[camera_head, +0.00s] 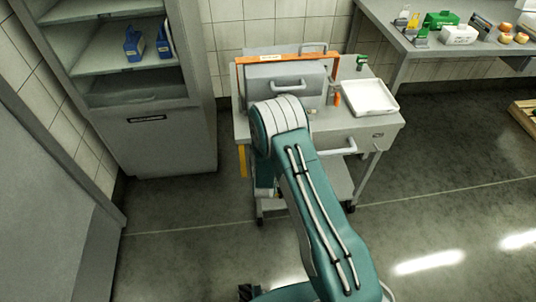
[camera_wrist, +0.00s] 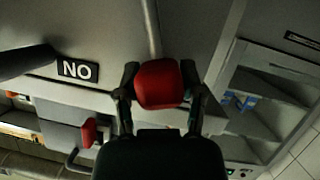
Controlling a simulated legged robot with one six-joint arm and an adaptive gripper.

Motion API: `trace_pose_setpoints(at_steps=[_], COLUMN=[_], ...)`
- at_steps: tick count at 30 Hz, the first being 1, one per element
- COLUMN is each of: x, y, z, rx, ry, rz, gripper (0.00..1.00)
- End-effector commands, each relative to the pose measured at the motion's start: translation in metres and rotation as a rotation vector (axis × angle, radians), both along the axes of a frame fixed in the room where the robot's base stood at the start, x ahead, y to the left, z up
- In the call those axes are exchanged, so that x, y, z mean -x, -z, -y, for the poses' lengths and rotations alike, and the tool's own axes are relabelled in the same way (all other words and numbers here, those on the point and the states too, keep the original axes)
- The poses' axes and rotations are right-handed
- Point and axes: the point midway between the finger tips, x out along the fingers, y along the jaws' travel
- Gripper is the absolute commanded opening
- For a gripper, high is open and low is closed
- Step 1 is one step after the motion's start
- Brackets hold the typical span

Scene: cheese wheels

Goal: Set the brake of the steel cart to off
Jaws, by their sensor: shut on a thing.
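The steel cart (camera_head: 385,130) stands in the middle of the head view, with a side handle and a lower shelf. In the wrist view my gripper (camera_wrist: 160,85) has its two dark fingers closed on either side of a red knob (camera_wrist: 159,84). A thin grey rod runs up from behind the knob. A dark label (camera_wrist: 77,69) to the left reads "NO" in this view, which may be "ON" upside down. In the head view my teal arm hides the gripper and the knob.
On the cart are a grey case (camera_head: 285,85), an orange frame (camera_head: 247,62) and a white tray (camera_head: 369,97). A tall open cabinet (camera_head: 160,130) stands left of it. A bench (camera_head: 405,45) with several items is at the back right.

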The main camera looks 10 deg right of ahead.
Motion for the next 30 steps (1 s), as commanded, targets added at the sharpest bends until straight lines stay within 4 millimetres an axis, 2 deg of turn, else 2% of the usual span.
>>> trace_pose_setpoints(at_steps=[1, 6, 25, 26, 27, 30], x=[0.001, 0.0013, 0.0044, 0.0045, 0.0045, 0.0034], y=[0.0031, 0.0068, 0.0127, 0.0128, 0.0127, 0.0112], z=[-0.0059, -0.011, -0.0142, -0.0143, -0.0143, -0.0139], rx=[-0.002, -0.004, -0.004, -0.004, -0.004, -0.004], ry=[-0.01, -0.009, -0.011, -0.012, -0.012, -0.01], rz=[-0.006, -0.009, -0.02, -0.02, -0.02, -0.015], gripper=[0.0, 0.0, 0.0, 0.69, 0.83, 0.83])
